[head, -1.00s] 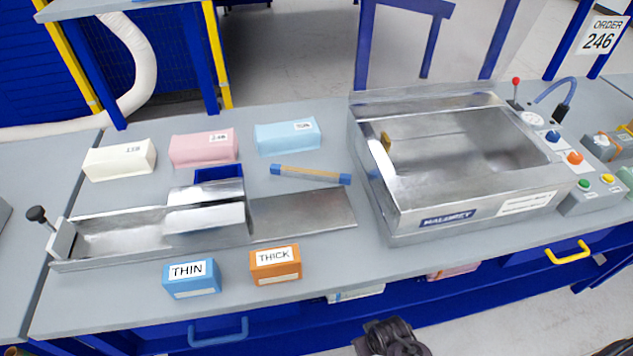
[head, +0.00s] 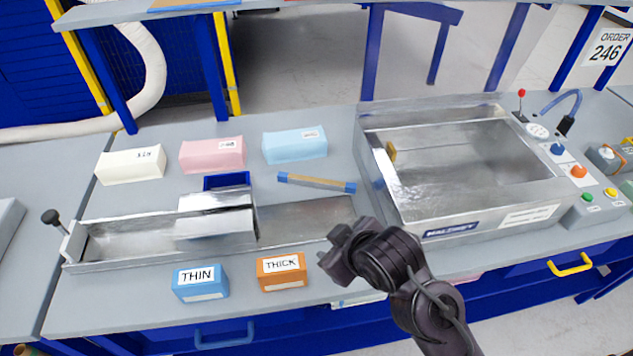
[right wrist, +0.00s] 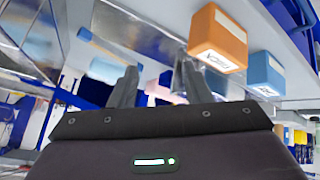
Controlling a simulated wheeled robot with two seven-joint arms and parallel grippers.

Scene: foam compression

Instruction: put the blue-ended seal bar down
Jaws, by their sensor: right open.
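The blue-ended seal bar (head: 317,183), tan in the middle with a blue block at each end, lies on the grey table between the metal channel and the metal chamber machine. It also shows in the right wrist view (right wrist: 108,45) at upper left. My right gripper (head: 336,250) is over the front part of the table, in front of the bar and apart from it. In the right wrist view its two fingers (right wrist: 155,85) stand apart with nothing between them. My left gripper does not show.
Orange THICK (head: 281,272) and blue THIN (head: 201,283) blocks stand at the front edge. The metal channel (head: 160,238) lies behind them. White, pink and blue packs (head: 294,146) are at the back. The chamber machine (head: 470,165) fills the right side.

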